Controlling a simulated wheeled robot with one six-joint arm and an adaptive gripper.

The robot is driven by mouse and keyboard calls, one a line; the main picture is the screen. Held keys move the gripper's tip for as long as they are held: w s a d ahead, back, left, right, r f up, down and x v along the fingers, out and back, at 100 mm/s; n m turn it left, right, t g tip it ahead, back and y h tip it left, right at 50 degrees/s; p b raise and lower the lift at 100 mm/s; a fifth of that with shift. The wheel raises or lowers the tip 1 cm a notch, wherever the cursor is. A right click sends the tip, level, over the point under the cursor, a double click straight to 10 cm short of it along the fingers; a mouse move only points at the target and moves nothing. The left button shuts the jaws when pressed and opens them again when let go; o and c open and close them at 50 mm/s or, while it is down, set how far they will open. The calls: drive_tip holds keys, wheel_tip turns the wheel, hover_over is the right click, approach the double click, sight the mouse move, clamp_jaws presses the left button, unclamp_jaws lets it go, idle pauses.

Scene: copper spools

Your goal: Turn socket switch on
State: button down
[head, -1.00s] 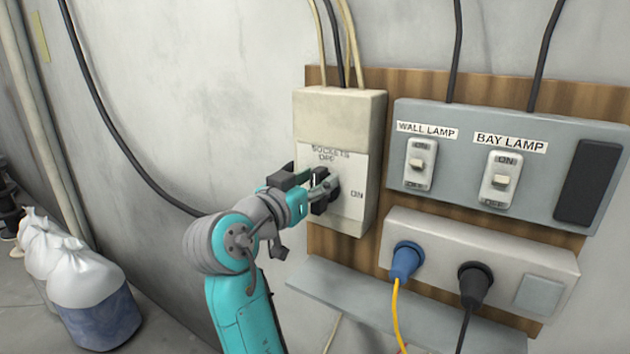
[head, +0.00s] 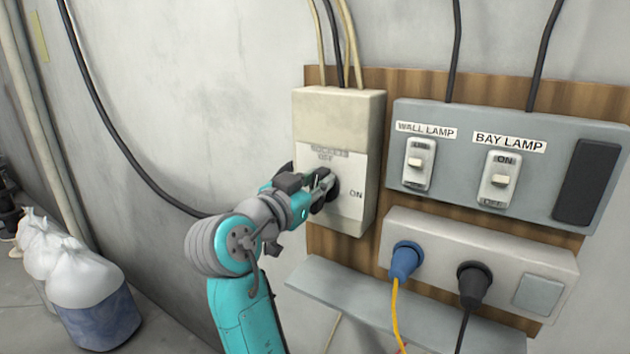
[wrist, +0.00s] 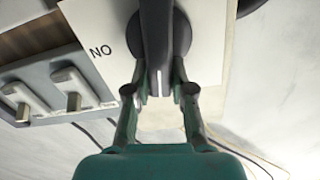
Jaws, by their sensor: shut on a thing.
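The sockets switch box (head: 340,118) is a beige box on the wooden board, with a white label plate marked OFF at the top and ON at the right. Its dark rotary knob (head: 333,188) is partly hidden behind my gripper (head: 322,192). In the wrist view the knob's long dark handle (wrist: 156,40) stands between the two fingers of my gripper (wrist: 158,88), which are shut on it. The ON mark shows upside down left of the knob there. The exact angle of the knob is hard to tell in the head view.
Right of the box is a grey panel (head: 455,160) with wall lamp and bay lamp switches. Below it, a socket strip (head: 520,262) holds a blue plug (head: 404,262) and a black plug (head: 474,284). A grey ledge (head: 340,285) juts out underneath. White bags (head: 88,275) stand at lower left.

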sight(335, 192)
drive_tip(key=m, duration=0.4)
drive_tip(key=shift+s+d+f, duration=0.25)
drive_tip(key=shift+s+d, duration=0.05)
drive_tip(key=shift+d, duration=0.1)
drive_tip(key=m, duration=0.2)
drive_tip(key=f+m, duration=0.1)
drive_tip(key=m, duration=0.2)
drive_tip(key=d+m, duration=0.1)
drive_tip(key=m, duration=0.1)
drive_tip(key=shift+s+f+m, duration=0.2)
drive_tip(key=shift+s+m, duration=0.15)
drive_tip(key=shift+m, duration=0.05)
drive_tip(key=shift+f+m, duration=0.25)
drive_tip(key=shift+m, duration=0.7)
drive_tip(key=shift+f+m, duration=0.2)
drive_tip(key=shift+m, duration=0.75)
drive_tip(key=c, duration=1)
unclamp_jaws()
drive_tip(key=v, duration=1.2)
